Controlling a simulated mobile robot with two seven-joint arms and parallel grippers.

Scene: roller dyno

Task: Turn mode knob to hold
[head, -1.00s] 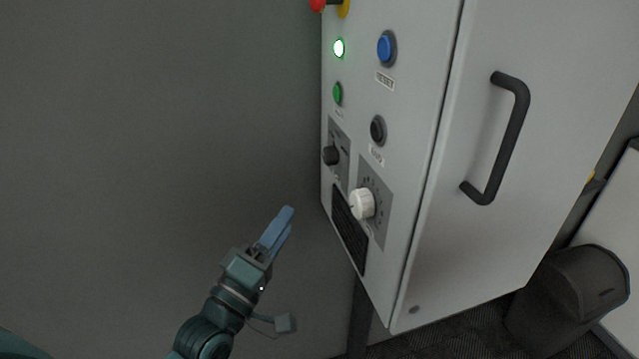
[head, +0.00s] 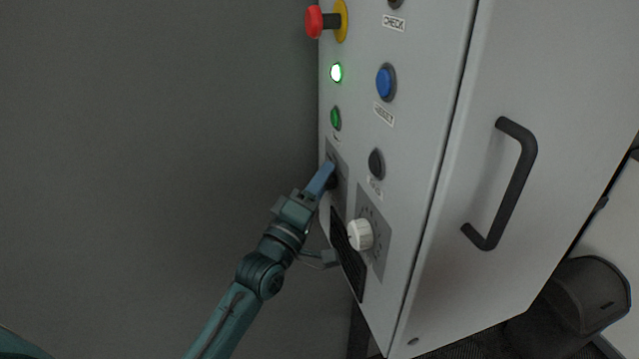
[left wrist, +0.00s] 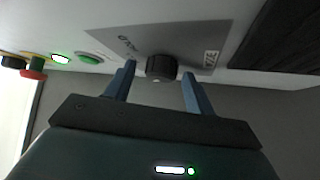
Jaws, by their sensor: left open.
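The black mode knob (left wrist: 161,67) sits on a grey plate (left wrist: 190,40) on the cabinet's panel. In the left wrist view my left gripper (left wrist: 160,84) is open, with one blue finger on each side of the knob and gaps between the fingers and the knob. In the head view my left gripper (head: 326,174) is at the knob, which shows as a dark edge (head: 333,182) behind the fingers. The small labels on the plate are too blurred to read surely. My right gripper is out of view.
Below the knob are a white dial (head: 360,235) and a dark vent (head: 347,262). Above are a green button (head: 336,118), a lit green lamp (head: 336,73), a blue button (head: 385,82) and a red emergency stop (head: 315,21). A door handle (head: 511,185) juts out at right.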

